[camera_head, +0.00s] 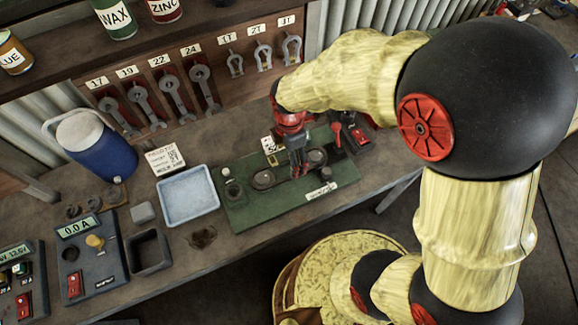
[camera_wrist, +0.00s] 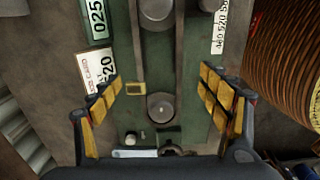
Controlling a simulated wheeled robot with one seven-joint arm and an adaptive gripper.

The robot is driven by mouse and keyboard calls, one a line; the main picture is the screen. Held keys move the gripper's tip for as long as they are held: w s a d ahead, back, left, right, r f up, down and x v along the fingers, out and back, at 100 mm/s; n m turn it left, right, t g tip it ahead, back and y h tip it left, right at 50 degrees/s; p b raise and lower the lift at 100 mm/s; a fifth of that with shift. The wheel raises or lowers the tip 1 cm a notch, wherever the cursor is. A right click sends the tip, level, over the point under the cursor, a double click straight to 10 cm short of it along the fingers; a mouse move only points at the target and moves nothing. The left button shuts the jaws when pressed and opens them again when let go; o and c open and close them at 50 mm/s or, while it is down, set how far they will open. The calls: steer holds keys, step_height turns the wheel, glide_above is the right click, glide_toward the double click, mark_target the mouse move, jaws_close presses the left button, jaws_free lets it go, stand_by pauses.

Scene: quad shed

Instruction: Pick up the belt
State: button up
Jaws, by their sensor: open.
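A dark grey strip that looks like the belt (camera_wrist: 160,62) runs between two round pulleys on a green base (camera_head: 237,205). In the wrist view one pulley (camera_wrist: 162,107) lies between my fingers and the other (camera_wrist: 156,9) is at the top edge. In the head view the left pulley (camera_head: 263,180) shows, and my gripper hides the middle of the strip. My gripper (camera_head: 299,172) points down over the base. In the wrist view my gripper (camera_wrist: 161,80) is open, with yellow-padded fingers on either side of the strip and nothing held.
A pale blue tray (camera_head: 187,196) is left of the base, with a blue jug (camera_head: 105,153) behind it. A dark square box (camera_head: 149,252) and a meter (camera_head: 90,258) stand front left. Wrenches (camera_head: 205,88) hang behind.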

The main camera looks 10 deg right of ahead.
steer(key=shift+f+b, duration=0.35)
steer(key=shift+f, duration=1.95)
steer(key=shift+f, duration=0.25)
steer(key=shift+c, duration=0.3)
steer(key=c, duration=1.1)
steer(key=shift+c, duration=0.6)
steer(key=shift+r, duration=0.1)
